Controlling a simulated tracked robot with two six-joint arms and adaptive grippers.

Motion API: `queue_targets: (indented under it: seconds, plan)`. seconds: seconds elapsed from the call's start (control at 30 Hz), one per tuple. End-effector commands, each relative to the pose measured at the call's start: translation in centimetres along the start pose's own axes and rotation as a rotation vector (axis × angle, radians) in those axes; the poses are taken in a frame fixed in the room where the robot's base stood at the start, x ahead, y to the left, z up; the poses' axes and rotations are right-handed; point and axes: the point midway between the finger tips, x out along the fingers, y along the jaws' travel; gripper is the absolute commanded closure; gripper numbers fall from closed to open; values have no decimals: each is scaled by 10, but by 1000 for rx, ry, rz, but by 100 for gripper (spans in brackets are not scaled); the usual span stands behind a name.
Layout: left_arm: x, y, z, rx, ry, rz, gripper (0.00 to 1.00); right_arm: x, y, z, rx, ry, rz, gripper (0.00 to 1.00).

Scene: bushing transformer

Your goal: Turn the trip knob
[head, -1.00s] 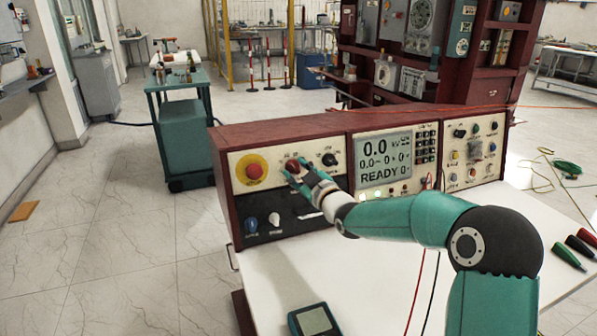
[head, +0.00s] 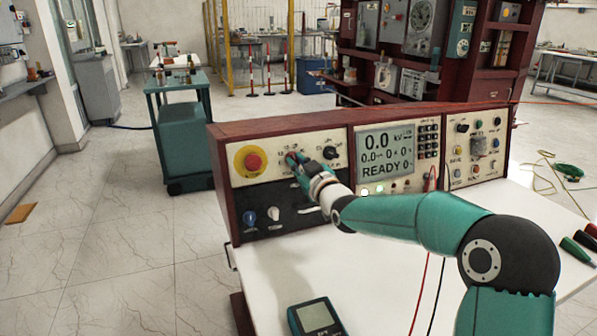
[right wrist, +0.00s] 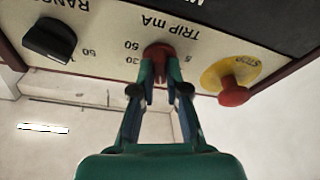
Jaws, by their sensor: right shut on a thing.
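The trip knob (right wrist: 158,50) is a red knob on the light panel, below the upside-down "TRIP mA" label in the right wrist view. In the head view the knob is mostly hidden by my gripper. My right gripper (head: 294,160) reaches the panel between the red stop button and the black range knob. In the right wrist view my right gripper (right wrist: 160,72) has its fingers on both sides of the trip knob and is shut on it. My left gripper is out of view.
A red stop button (head: 253,162) on a yellow disc is left of the knob. A black range knob (head: 330,153) is on its right. The control console (head: 228,200) stands on a white table (head: 285,275) with a handheld meter (head: 316,318) in front. Red and black leads hang nearby.

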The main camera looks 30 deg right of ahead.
Motion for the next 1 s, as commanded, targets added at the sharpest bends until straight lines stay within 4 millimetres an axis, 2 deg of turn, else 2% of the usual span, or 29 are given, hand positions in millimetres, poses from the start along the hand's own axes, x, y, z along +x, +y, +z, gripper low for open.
queue_targets:
  seconds: [0.2,0.23,0.37,0.77,0.87,1.0]
  plan:
    - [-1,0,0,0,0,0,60,0,-2,1,-1,-4,-4,100]
    - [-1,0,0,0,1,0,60,0,-2,1,-1,-4,-4,82]
    - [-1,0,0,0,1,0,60,0,-1,0,-1,-4,-4,61]
    - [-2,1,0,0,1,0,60,-4,0,0,-1,-3,-2,61]
    - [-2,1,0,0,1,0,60,-14,0,0,-1,-3,-2,61]
    - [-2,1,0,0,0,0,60,-36,0,0,-2,-3,-2,61]
